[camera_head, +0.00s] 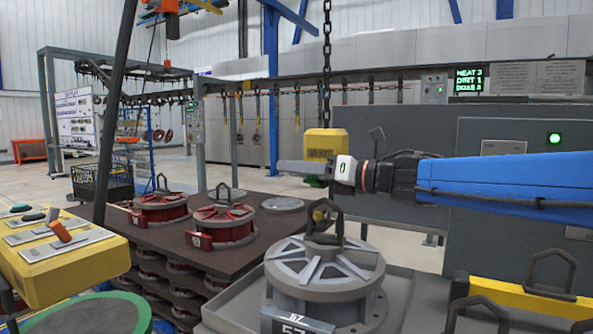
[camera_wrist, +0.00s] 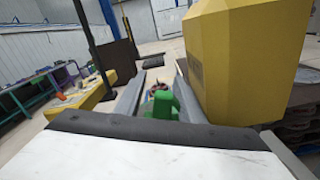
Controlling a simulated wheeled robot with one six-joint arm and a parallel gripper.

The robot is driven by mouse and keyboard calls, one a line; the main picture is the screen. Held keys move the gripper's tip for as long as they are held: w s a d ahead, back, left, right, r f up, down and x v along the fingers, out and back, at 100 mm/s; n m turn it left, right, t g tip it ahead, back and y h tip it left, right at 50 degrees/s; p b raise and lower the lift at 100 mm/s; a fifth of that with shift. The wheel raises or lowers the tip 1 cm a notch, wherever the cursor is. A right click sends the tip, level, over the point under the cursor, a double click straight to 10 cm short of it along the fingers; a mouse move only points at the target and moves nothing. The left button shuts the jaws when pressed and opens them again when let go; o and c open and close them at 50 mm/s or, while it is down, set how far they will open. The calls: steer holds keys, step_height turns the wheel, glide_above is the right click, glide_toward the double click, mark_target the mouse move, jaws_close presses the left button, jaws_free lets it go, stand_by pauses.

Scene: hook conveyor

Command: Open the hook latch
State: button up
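A yellow hoist block (camera_head: 325,143) hangs on a dark chain (camera_head: 327,60). It fills the upper right of the wrist view (camera_wrist: 245,60). A green latch piece (camera_head: 315,182) shows just under the block, partly hidden by my gripper. In the wrist view the green latch piece (camera_wrist: 163,104) lies between my two grey fingers. My gripper (camera_head: 284,168) reaches in from the right beside the block's lower part; its fingers (camera_wrist: 160,82) are apart. I cannot tell whether either finger touches the green piece. The hook below is hard to make out.
A grey wheel-like casting (camera_head: 325,268) with a dark lifting loop (camera_head: 338,215) stands below the block. Red castings (camera_head: 222,222) sit on a brown stack (camera_head: 150,234) to the left. A yellow control panel (camera_head: 75,272) is at front left. A grey cabinet (camera_head: 480,215) stands behind my arm.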

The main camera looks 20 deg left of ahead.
steer(key=s+d, duration=0.1)
steer(key=d, duration=1.6)
steer(key=shift+s+d, duration=0.2)
